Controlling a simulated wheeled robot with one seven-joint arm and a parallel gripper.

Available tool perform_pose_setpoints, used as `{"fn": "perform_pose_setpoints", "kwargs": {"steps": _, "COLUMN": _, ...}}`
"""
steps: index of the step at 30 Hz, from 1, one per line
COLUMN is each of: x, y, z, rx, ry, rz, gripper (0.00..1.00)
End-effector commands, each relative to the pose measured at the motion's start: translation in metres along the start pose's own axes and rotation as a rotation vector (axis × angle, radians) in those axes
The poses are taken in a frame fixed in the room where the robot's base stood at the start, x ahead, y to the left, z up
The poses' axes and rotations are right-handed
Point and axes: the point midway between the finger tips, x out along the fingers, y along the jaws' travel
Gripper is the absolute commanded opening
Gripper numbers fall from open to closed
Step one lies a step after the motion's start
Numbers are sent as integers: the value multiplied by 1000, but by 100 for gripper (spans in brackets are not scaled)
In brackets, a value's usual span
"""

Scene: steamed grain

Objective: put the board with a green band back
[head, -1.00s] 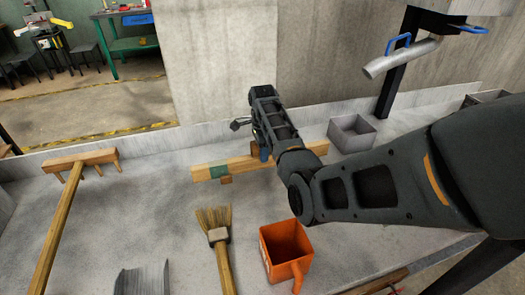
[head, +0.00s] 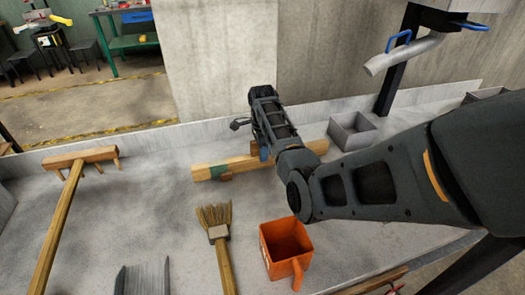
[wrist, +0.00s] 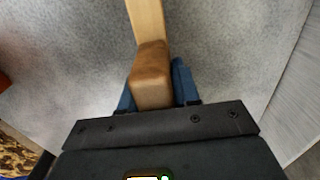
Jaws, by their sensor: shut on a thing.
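The board with a green band (head: 204,173) is a long pale wooden bar lying crosswise in the middle of the grey surface in the head view. Its green band is near its left end, with a small wooden block below it. My gripper (head: 263,153) is over the board's middle, its tips partly hidden by the arm. In the wrist view, the blue fingers of my gripper (wrist: 152,85) are on both sides of a brown wooden grip (wrist: 151,68), with the pale board (wrist: 147,20) running beyond it. I cannot tell whether the board touches the surface.
A wooden rake (head: 72,172) lies at the left. A straw brush (head: 217,232) and an orange scoop (head: 273,249) are in front of the board. A grey open box (head: 352,133) stands near its right end. A metal pipe (head: 402,56) hangs above right. A low wall edges the back.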

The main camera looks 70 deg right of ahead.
Motion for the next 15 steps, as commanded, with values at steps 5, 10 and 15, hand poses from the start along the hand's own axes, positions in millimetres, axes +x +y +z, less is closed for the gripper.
{"fn": "perform_pose_setpoints", "kwargs": {"steps": 5, "x": -1, "y": -1, "z": 0, "rx": 0, "ry": 0, "rz": -2, "gripper": 0}}
{"fn": "perform_pose_setpoints", "kwargs": {"steps": 10, "x": 0, "y": -1, "z": 0, "rx": 0, "ry": 0, "rz": -1, "gripper": 0}}
{"fn": "perform_pose_setpoints", "kwargs": {"steps": 15, "x": 3, "y": -1, "z": 0, "rx": 0, "ry": 0, "rz": -1, "gripper": 0}}
